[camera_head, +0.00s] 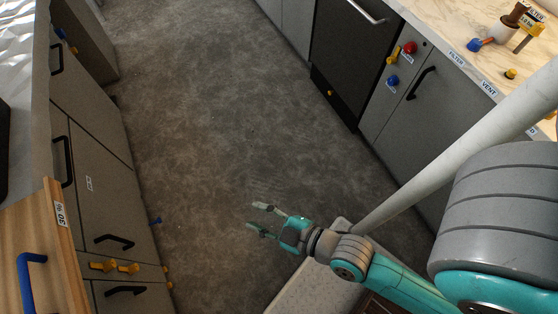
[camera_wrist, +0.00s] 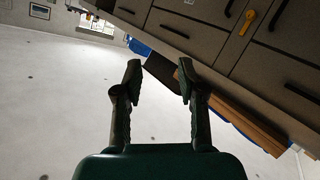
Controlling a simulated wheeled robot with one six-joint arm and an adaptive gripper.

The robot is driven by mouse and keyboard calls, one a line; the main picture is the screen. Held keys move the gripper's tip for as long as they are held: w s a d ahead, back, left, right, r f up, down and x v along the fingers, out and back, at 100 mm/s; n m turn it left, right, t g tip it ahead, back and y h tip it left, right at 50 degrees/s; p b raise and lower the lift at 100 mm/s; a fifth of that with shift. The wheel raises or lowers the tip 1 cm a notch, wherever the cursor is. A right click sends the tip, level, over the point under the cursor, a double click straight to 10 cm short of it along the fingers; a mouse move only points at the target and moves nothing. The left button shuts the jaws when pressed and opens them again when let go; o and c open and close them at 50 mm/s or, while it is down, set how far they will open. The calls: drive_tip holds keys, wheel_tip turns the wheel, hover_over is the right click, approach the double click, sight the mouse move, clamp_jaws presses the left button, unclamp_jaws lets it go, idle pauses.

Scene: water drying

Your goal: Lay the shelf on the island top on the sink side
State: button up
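My gripper (camera_head: 254,216) is open and empty over the grey floor, left of the pale column in the head view. In the wrist view my gripper (camera_wrist: 159,68) shows two dark fingers spread apart with nothing between them. A wooden edge (camera_wrist: 245,122) shows along the cabinets in the wrist view. No sink is visible.
Left cabinets (camera_head: 92,170) have black handles and yellow latches. The right marble counter (camera_head: 470,20) bears a mortar-like cup and coloured knobs. A dark appliance (camera_head: 345,55) stands under it. The floor (camera_head: 240,110) between the rows is clear.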

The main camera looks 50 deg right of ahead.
drive_tip(key=s+d+r+m+h, duration=0.1)
drive_tip(key=s+d+r+m, duration=0.1)
drive_tip(key=s, duration=0.4)
drive_tip(key=s+d+r+m+h, duration=0.1)
drive_tip(key=s+d+m+h, duration=0.1)
drive_tip(key=s+m, duration=0.3)
drive_tip(key=shift+s+d+r, duration=0.4)
drive_tip(key=shift+s+d, duration=0.35)
drive_tip(key=shift+s, duration=0.05)
drive_tip(key=shift+s+r+m, duration=0.15)
drive_tip(key=shift+s+m, duration=0.1)
drive_tip(key=shift+m, duration=0.05)
drive_tip(key=shift+c, duration=1.2)
drive_tip(key=shift+s+r, duration=0.1)
clamp_jaws()
drive_tip(key=m, duration=0.1)
drive_tip(key=m+g+y, duration=0.8)
drive_tip(key=m+y, duration=0.8)
drive_tip(key=m, duration=0.6)
approach(74, 270)
drive_tip(key=shift+t, duration=0.3)
drive_tip(key=x, duration=0.7)
drive_tip(key=shift+s+a, duration=0.1)
drive_tip(key=shift+a, duration=0.05)
